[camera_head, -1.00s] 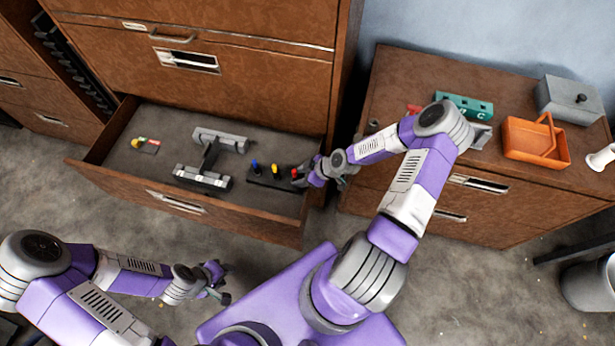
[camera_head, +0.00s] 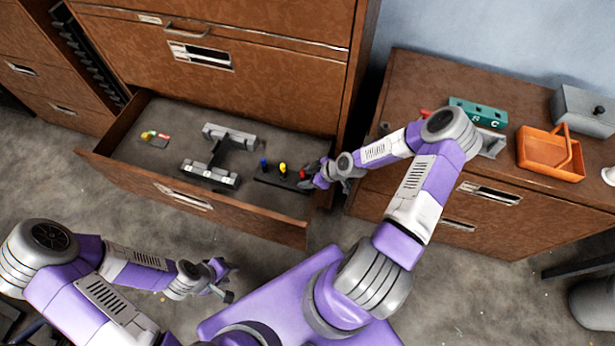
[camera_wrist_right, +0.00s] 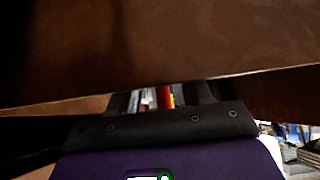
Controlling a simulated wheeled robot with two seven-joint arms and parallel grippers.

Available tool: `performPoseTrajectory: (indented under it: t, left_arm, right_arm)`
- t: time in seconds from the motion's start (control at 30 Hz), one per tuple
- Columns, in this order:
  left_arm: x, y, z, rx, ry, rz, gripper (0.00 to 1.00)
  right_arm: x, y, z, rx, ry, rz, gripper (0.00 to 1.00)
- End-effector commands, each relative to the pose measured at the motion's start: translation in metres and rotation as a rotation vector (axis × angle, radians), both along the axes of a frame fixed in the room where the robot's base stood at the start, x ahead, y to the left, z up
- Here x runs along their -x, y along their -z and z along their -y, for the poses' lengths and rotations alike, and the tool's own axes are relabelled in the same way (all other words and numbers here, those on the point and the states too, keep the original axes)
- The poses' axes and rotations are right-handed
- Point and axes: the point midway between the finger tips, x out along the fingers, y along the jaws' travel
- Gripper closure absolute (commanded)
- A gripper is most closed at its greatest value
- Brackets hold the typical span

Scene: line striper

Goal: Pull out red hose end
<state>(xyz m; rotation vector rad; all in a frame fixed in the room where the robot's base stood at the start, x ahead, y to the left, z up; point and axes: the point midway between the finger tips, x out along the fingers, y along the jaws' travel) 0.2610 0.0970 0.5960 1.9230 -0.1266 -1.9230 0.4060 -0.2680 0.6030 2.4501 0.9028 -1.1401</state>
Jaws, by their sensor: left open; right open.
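The red hose end (camera_head: 302,175) stands at the right end of a dark strip in the open drawer, beside a yellow one (camera_head: 283,169) and a blue one (camera_head: 263,163). My right gripper (camera_head: 308,178) is open at the red hose end, its fingers pointing left and partly hiding it. In the right wrist view, something red (camera_wrist_right: 165,95) shows between the dark fingers (camera_wrist_right: 160,100); whether they touch it I cannot tell. My left gripper (camera_head: 228,282) is open and empty in front of the drawer.
The open drawer (camera_head: 190,197) also holds a grey metal frame (camera_head: 210,173) and a small piece with red and yellow parts (camera_head: 155,138). The cabinet's side is close to my right gripper. An orange basket (camera_head: 545,155) and a teal block (camera_head: 478,112) stand on the right cabinet.

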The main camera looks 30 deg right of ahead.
Motion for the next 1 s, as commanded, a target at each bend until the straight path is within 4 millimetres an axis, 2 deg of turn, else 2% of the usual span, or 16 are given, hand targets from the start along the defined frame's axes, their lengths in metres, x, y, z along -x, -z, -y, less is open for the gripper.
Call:
performPoseTrajectory:
  t: [0.07, 0.37, 1.0]
  left_arm:
    - [0.0000, -0.0001, 0.0000, 0.000, 0.000, 0.000, 0.57]
    - [0.0000, -0.0001, 0.0000, 0.000, 0.000, 0.000, 0.57]
    - [0.0000, -0.0071, 0.0000, 0.000, 0.000, 0.000, 0.57]
  right_arm:
    - [0.0001, -0.0001, -0.0001, 0.000, 0.000, 0.000, 0.54]
    - [0.0000, -0.0001, -0.0001, 0.000, -0.001, 0.000, 1.00]
    - [-0.0001, -0.0098, -0.0002, 0.001, -0.002, 0.001, 1.00]
